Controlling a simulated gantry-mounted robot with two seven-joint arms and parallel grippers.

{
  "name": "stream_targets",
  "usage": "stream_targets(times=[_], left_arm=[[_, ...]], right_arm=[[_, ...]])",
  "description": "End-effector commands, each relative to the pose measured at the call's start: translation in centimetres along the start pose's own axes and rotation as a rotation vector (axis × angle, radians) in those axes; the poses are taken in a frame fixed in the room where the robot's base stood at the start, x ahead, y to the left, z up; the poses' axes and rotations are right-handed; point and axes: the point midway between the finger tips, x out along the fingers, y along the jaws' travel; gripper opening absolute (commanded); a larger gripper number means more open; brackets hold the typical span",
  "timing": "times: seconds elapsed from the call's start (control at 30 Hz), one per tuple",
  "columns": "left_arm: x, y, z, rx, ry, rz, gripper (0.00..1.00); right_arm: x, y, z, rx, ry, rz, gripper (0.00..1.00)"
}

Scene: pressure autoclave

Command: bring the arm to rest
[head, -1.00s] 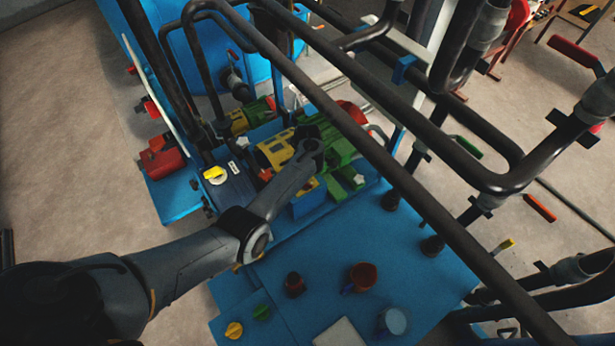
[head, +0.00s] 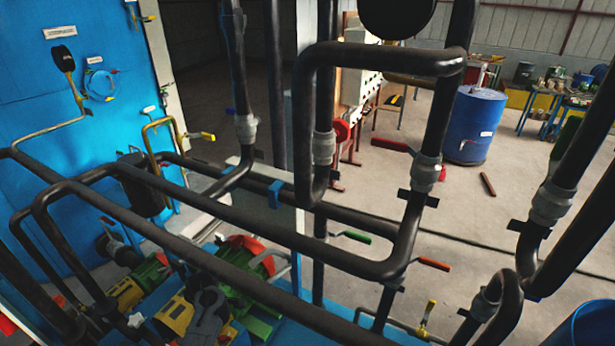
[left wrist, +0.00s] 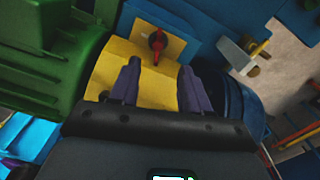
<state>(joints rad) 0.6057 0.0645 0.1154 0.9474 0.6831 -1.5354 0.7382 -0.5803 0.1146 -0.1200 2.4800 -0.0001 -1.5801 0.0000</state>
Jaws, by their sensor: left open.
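My left gripper (left wrist: 161,68) is open and empty in the left wrist view, its two dark purple fingers apart. The knob lies just beyond the fingertips in the picture; I cannot tell the distance. A green motor body (left wrist: 60,60) is on the left. My right gripper is in neither view.
Thick black pipes (head: 250,228) cross the head view above the pumps. Valves with red (head: 392,145), green and yellow handles stand on the pipes. A blue tank wall (head: 60,110) stands at the left. A blue drum (head: 473,125) stands on open floor at the back right.

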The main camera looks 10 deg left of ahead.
Motion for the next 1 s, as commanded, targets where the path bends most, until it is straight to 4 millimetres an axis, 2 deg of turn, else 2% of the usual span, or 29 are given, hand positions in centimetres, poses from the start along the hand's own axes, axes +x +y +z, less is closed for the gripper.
stream_targets(times=[0.17,0.27,0.47,0.6,0.7,1.0], left_arm=[[1.4,-3.0,0.3,0.197,0.042,0.029,0.47],[2.0,-5.8,1.2,0.383,0.077,0.053,0.47],[1.1,-13.0,4.9,0.822,0.143,0.101,0.47],[-1.0,-18.5,8.2,1.122,0.178,0.136,0.47],[-2.8,-21.8,10.3,1.294,0.194,0.16,0.47],[-8.7,-29.5,14.8,1.661,0.232,0.231,0.47]], right_arm=[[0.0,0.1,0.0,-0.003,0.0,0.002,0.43],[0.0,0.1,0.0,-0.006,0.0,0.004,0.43],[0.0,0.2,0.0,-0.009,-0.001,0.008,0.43],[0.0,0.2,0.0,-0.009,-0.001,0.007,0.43],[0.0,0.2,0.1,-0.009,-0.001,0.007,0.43],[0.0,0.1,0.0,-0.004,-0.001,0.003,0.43]])
